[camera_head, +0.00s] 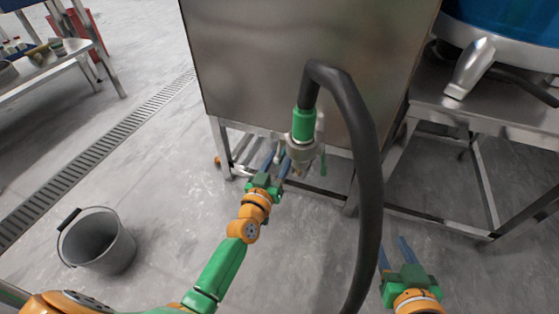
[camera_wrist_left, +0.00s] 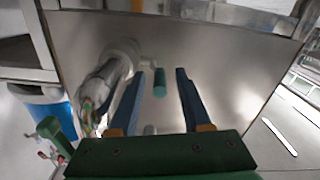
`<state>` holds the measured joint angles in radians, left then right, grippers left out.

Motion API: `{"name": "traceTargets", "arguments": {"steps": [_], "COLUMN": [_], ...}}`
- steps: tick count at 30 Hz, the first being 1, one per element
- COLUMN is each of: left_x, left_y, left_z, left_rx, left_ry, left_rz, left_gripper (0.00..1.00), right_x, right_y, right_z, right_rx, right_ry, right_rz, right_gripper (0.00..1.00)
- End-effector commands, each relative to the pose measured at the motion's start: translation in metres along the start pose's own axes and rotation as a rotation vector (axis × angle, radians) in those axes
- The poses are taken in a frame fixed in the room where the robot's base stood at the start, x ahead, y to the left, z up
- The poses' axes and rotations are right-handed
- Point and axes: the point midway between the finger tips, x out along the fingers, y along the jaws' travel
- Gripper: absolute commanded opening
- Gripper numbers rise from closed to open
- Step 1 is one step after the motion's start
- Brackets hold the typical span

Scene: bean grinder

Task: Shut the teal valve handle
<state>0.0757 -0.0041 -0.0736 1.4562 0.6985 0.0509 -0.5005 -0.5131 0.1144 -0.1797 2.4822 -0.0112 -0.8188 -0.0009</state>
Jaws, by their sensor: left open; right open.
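My left gripper (camera_head: 277,161) is open, just below and left of the valve in the head view. In the left wrist view the teal handle (camera_wrist_left: 160,84) appears between the open fingers of my left gripper (camera_wrist_left: 160,73), with a gap on each side. I cannot tell how deep the handle sits. My right gripper (camera_head: 396,250) is open and empty at the lower right.
A thick black hose (camera_head: 368,170) arches from the coupling down past the valve, between my two grippers. A steel tank (camera_head: 280,60) on legs stands behind. A grey bucket (camera_head: 98,242) stands on the floor at left. A metal table (camera_head: 500,115) is at right.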

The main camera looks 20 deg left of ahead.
Motion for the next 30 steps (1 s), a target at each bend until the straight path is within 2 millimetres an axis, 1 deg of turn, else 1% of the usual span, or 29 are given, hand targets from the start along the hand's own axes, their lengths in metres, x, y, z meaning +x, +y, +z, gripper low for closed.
{"name": "traceTargets", "arguments": {"steps": [5,6,8,9,10,11,30], "left_x": [0.0,-0.0001,-0.0001,-0.0001,-0.0001,-0.0001,-0.0002], "left_y": [0.0001,0.0001,0.0001,0.0001,0.0001,0.0001,0.0], "left_z": [-0.0001,-0.0001,-0.0001,-0.0001,-0.0001,-0.0001,0.0001], "left_rx": [0.0,0.0,0.0,0.0,0.0,0.0,0.0], "left_ry": [0.0,0.0,0.0,0.0,0.0,0.0,0.0], "left_rz": [0.0,0.0,0.0,0.0,0.0,0.0,0.0], "left_gripper": [0.48,0.38,0.21,0.11,0.02,0.0,0.0], "right_x": [0.0,-0.0001,-0.0001,0.0,0.0,0.0,-0.0001], "right_y": [0.0,0.0,0.0,0.0,-0.0001,-0.0001,-0.0002], "right_z": [-0.0002,-0.0001,0.0,0.0001,0.0002,0.0002,0.0009], "right_rx": [0.0,0.0,0.0,0.0,0.0,0.0,0.001], "right_ry": [0.0,0.0,-0.001,-0.001,-0.001,-0.002,-0.004], "right_rz": [0.0,0.0,0.0,0.0,0.0,0.0,0.0], "right_gripper": [0.5,0.5,0.5,0.5,0.5,0.5,0.5]}}
